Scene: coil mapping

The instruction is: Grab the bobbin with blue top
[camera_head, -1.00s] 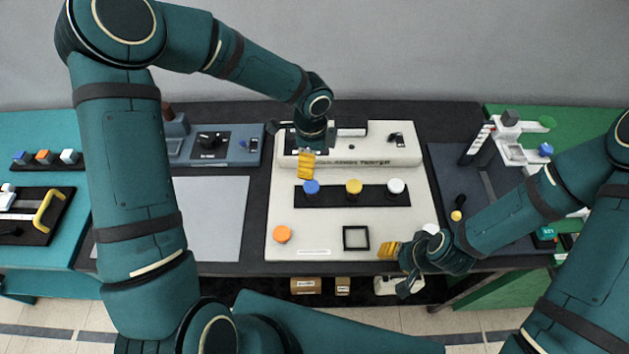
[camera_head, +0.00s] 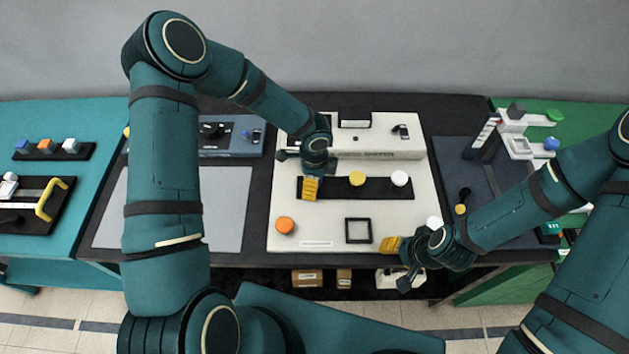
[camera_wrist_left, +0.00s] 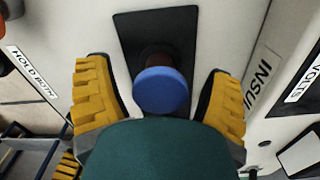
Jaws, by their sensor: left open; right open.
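The bobbin with blue top (camera_wrist_left: 161,90) stands between the two yellow fingers of my left gripper (camera_wrist_left: 160,100) in the left wrist view, with a gap on each side. My left gripper (camera_head: 311,188) is open and hides the blue-topped bobbin in the head view. It is over the left end of the black strip (camera_head: 379,188). Yellow-topped (camera_head: 357,179) and white-topped (camera_head: 400,178) bobbins stand farther right on that strip. My right gripper (camera_head: 390,244) is open and empty near the front right corner of the white board.
An orange knob (camera_head: 285,225) and a black square frame (camera_head: 358,230) are on the front of the white board (camera_head: 325,210). A white round piece (camera_head: 434,223) is near my right gripper. A grey mat (camera_head: 225,210) to the left is clear.

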